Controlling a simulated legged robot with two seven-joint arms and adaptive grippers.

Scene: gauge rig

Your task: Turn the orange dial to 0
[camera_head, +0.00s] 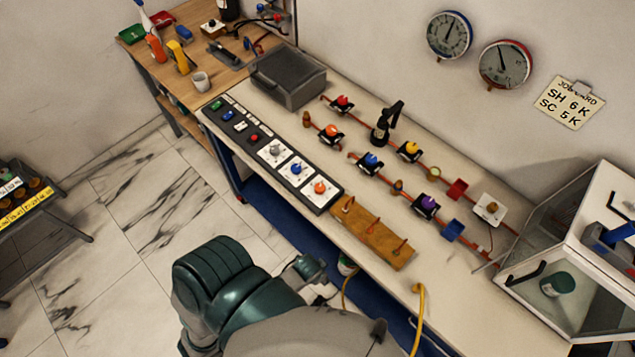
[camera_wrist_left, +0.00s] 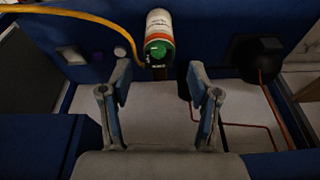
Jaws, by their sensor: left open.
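The orange dial (camera_head: 320,188) is a round knob on a white plate at the near end of the black control panel (camera_head: 322,209) on the bench. Its scale and pointing direction are too small to read. The wrist view does not show it. My left gripper (camera_wrist_left: 160,73) is open and empty in the wrist view. It is low by the blue bench front, apart from the dial. A can with a green cap (camera_wrist_left: 159,48) appears beyond its fingertips. In the head view my left arm fills the bottom middle, and I cannot clearly make out the fingers. My right gripper is not in view.
A yellow hose (camera_head: 418,310) hangs over the bench edge. Valves on red pipes, including an orange one (camera_head: 333,131), stand behind.

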